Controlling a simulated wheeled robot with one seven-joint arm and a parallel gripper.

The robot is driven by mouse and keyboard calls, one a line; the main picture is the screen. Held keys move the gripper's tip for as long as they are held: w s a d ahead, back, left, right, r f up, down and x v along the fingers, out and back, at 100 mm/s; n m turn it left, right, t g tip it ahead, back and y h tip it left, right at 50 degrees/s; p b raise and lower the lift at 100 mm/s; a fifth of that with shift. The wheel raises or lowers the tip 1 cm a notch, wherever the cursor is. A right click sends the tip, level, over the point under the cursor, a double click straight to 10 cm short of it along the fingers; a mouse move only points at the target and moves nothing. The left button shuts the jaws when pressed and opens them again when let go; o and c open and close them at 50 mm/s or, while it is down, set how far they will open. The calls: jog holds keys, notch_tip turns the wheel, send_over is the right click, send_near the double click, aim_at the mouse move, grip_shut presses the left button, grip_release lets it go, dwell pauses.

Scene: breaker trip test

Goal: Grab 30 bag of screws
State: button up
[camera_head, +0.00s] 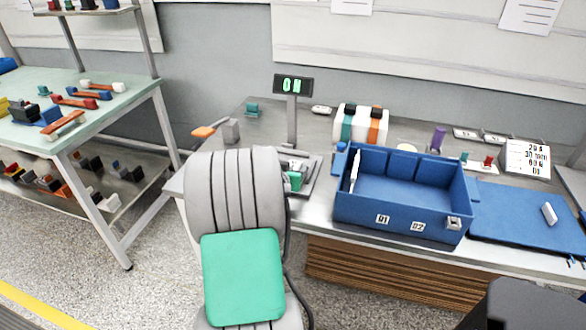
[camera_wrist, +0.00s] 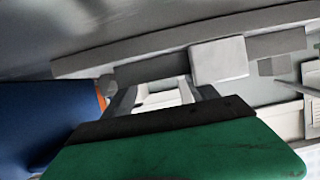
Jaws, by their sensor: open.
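I cannot make out a bag of screws marked 30 in either view. My gripper (camera_wrist: 165,97) shows in the wrist view, with its two grey fingers apart and nothing clearly held between them. A white block (camera_wrist: 218,60) and a grey bar lie just beyond the fingers. In the head view the fingers cannot be made out. A blue bin (camera_head: 400,215) labelled 01 and 02 stands on the grey bench (camera_head: 325,215), with a white slim item (camera_head: 355,170) upright at its left inside. A white card (camera_head: 527,158) with printed lines, one seeming to start with 30, stands at the right.
Green and orange banded white rolls (camera_head: 360,124) stand behind the bin. A blue mat (camera_head: 515,215) with a small white block (camera_head: 549,213) lies to its right. A side table (camera_head: 85,85) with coloured parts stands left.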

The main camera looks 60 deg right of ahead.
jog(key=shift+d+f, duration=0.1)
jog(key=shift+d, duration=0.15)
grip_shut()
dwell(0.6)
